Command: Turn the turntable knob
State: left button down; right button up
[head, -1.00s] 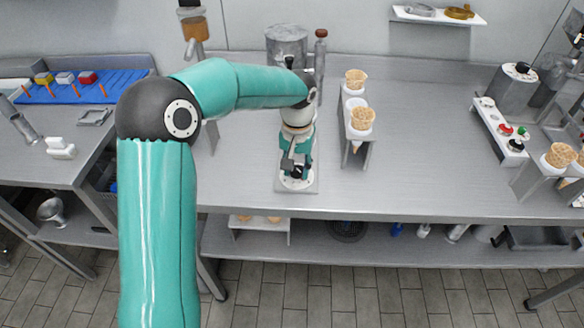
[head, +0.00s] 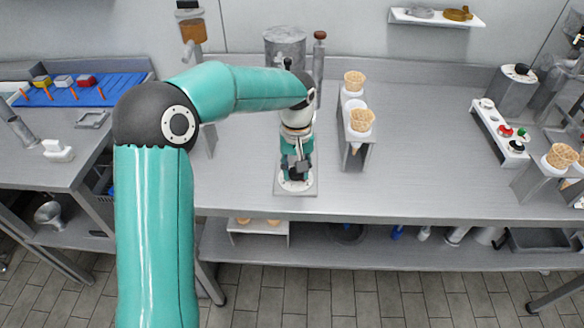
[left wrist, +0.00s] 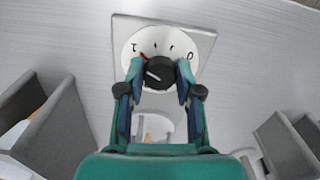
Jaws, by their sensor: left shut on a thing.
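The turntable knob (left wrist: 158,72) is black and round with a pale pointer line, at the centre of a white dial with black marks. The dial sits on a grey square plate (left wrist: 195,45), which also shows on the table in the head view (head: 308,188). My left gripper (left wrist: 157,75) points down over the dial, with its two fingers closed on opposite sides of the knob. In the head view my left gripper (head: 297,175) hides most of the knob. My right gripper is in neither view.
A holder with ice-cream cones (head: 362,119) stands just right of the plate. A metal canister (head: 287,45) is behind my arm. A blue tray (head: 85,88) lies on the left table. The table right of the cone holder (head: 430,150) is clear.

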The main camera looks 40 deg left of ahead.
pick_arm(q)
jog(key=c, duration=0.8)
grip_release()
jog(key=shift+w+a, duration=0.1)
jog(key=shift+a, duration=0.1)
jog(key=shift+o, duration=0.2)
jog(key=shift+d, duration=0.1)
notch_tip(320, 180, up, 12)
jog(key=shift+f, duration=0.1)
